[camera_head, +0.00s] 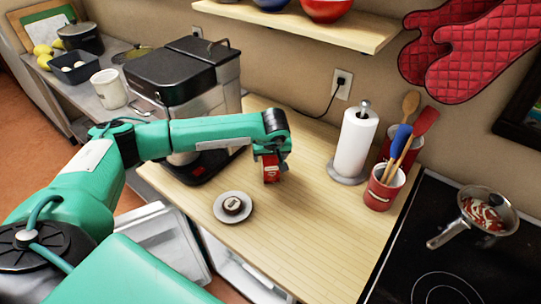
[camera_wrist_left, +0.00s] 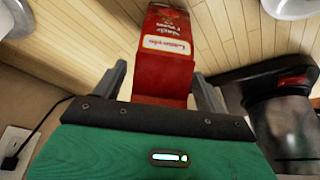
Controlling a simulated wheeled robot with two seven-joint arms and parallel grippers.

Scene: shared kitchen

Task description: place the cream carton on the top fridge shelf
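The cream carton (camera_head: 271,169) is small and red with a pale label, and stands on the wooden counter below my left gripper (camera_head: 273,155). In the left wrist view the carton (camera_wrist_left: 167,62) lies between the two fingers of my left gripper (camera_wrist_left: 163,88). A narrow gap shows beside the carton, so the fingers look open around it, not closed on it. A white open unit (camera_head: 245,268) below the counter's front edge looks like the fridge; its shelves are mostly hidden. My right gripper is not in view.
A saucer with a small brown cake (camera_head: 233,205) sits in front of the carton. A coffee machine (camera_head: 185,80) stands left, a paper towel roll (camera_head: 355,145) and a red utensil pot (camera_head: 383,187) right. A pan (camera_head: 485,212) is on the hob.

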